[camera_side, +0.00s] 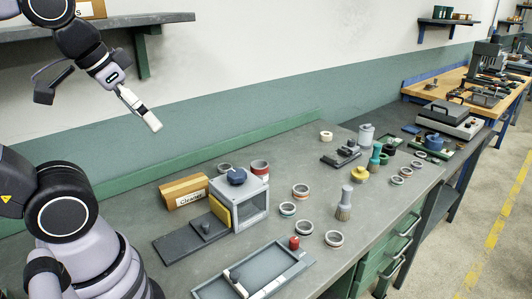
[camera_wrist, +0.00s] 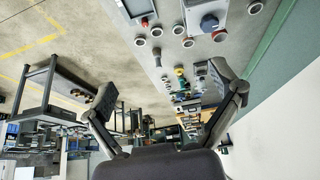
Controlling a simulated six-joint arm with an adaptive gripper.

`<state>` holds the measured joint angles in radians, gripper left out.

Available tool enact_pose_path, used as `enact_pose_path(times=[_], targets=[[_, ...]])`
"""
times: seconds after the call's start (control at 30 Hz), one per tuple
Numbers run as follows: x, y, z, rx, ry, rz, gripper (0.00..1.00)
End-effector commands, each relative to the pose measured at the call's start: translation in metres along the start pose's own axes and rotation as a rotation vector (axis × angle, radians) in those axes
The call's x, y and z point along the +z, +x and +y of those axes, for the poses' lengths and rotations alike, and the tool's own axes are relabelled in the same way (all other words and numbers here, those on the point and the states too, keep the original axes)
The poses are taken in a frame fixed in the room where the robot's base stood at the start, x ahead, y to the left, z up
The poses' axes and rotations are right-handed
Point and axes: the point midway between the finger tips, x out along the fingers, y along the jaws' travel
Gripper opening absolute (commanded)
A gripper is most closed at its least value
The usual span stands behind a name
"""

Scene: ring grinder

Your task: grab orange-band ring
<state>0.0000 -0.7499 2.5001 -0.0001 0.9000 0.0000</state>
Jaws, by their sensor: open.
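Several grey rings stand on the grey workbench (camera_side: 150,215) in the side view. One ring (camera_side: 301,191) and a nearer ring (camera_side: 334,239) seem to have reddish or orange bands; I cannot tell for sure which is the orange-band one. Another ring (camera_side: 288,209) has a teal band, and a ring (camera_side: 304,227) stands between them. My gripper (camera_side: 152,122) is high above the bench at the upper left, far from the rings. In the wrist view my gripper (camera_wrist: 164,78) has its fingers wide apart with nothing between them. Rings also show small along the top there.
A grey box machine (camera_side: 252,208) with a blue knob stands behind the rings, beside a Cleaner box (camera_side: 184,191). A brush (camera_side: 344,204) stands upright close to the rings. A tray (camera_side: 250,270) lies in front. A wall shelf (camera_side: 150,20) is near my arm.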

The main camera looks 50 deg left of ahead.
Motion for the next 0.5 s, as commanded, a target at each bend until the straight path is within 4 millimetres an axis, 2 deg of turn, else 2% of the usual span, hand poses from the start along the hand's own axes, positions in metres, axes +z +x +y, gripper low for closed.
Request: enact_pose_path(times=[0.3, 0.37, 0.5], targets=[[-0.005, 0.002, -0.003, -0.016, 0.024, -0.019, 0.92], [-0.012, 0.006, -0.007, -0.041, 0.063, -0.052, 0.92], [-0.044, 0.027, -0.025, -0.147, 0.241, -0.184, 0.92]])
